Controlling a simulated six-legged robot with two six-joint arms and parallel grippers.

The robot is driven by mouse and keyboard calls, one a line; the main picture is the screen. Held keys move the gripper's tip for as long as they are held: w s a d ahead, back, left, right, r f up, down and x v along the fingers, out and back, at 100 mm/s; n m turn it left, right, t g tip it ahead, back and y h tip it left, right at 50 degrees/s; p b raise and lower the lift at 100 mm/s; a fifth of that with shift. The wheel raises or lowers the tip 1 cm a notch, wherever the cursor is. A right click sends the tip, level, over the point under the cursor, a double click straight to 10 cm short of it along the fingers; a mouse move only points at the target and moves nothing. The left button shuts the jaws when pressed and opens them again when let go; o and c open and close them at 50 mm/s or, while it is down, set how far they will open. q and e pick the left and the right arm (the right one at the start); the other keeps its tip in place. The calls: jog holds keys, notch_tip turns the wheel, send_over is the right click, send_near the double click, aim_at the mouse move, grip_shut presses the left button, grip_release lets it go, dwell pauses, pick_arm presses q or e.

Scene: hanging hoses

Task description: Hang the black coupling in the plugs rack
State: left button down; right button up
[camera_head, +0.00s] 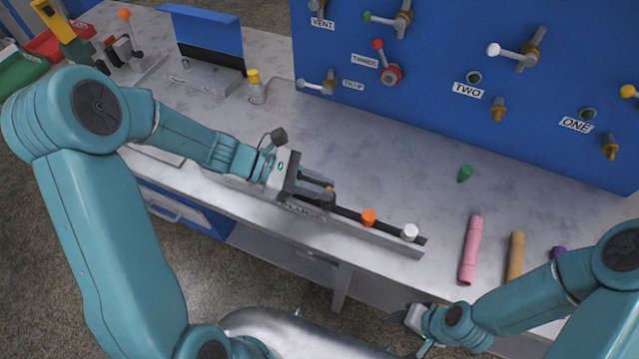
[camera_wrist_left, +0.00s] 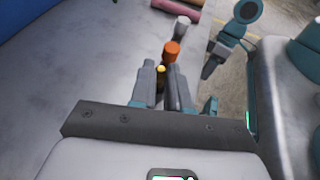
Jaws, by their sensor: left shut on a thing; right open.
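My left gripper (camera_head: 327,193) is over the plugs rack (camera_head: 385,243), a long grey rail with a dark slot along the bench's front edge. It is shut on a small dark piece with a yellow tip (camera_wrist_left: 161,70), seen between the fingers in the left wrist view; this appears to be the black coupling. The fingers hide most of it, and I cannot tell whether it touches the rack. An orange plug (camera_head: 369,216) and a white plug (camera_head: 410,232) stand in the rack to the right. My right gripper (camera_head: 416,325) is open, low near the bench front.
A blue panel (camera_head: 430,90) with valves stands behind. A yellow-topped fitting (camera_head: 253,85) stands at the back left. The bench centre is clear.

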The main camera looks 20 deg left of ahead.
pick_arm(q)
jog(key=shift+f+b, duration=0.35)
jog(key=shift+f, duration=0.15)
jog(key=c, duration=1)
grip_release()
jog(key=v, duration=1.6)
jog(key=shift+s+a+r+b, duration=0.1)
jog(key=shift+a+b, duration=0.05)
jog(key=shift+b, duration=0.25)
